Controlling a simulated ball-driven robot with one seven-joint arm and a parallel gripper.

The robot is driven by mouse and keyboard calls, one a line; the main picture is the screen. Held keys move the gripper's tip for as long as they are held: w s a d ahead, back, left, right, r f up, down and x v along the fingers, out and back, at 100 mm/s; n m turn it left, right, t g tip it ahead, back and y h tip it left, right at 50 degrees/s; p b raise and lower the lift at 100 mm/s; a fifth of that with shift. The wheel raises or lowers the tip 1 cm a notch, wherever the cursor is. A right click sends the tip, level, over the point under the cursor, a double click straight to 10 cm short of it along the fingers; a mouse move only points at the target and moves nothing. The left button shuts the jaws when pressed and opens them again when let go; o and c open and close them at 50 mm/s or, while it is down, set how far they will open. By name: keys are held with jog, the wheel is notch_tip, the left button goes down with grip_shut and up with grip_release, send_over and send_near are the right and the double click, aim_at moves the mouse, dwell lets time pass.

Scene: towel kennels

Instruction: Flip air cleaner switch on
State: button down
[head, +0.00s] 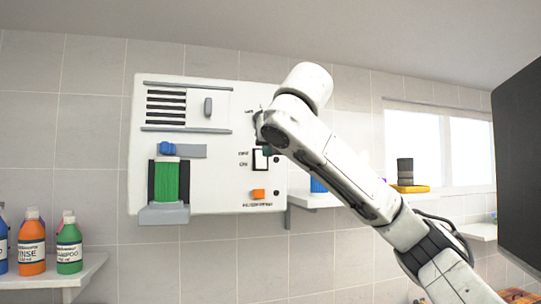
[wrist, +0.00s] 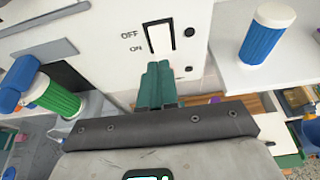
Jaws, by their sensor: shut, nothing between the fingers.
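The air cleaner (head: 215,190) is a white wall-mounted box in the head view. Its switch (head: 259,161) is a white rocker in a black frame on the right part of the front. In the wrist view the switch (wrist: 159,38) has OFF printed beside its upper part and ON beside its lower part. I cannot tell which way the rocker is tipped. My gripper (wrist: 157,68) is shut and empty, its green fingertips just below the switch in the wrist view. I cannot tell if they touch the panel. In the head view my arm partly covers the panel near the switch.
A green filter cylinder (head: 168,182) sits in a grey holder on the panel's left, with an orange button (head: 259,194) low right. Bottles (head: 69,245) stand on a left shelf. A blue cylinder (wrist: 267,35) stands on a right shelf (wrist: 285,78).

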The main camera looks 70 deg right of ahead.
jog(key=b+v, duration=0.2)
jog(key=v, duration=0.6)
jog(key=shift+d+r, duration=0.2)
jog(key=shift+r, duration=0.2)
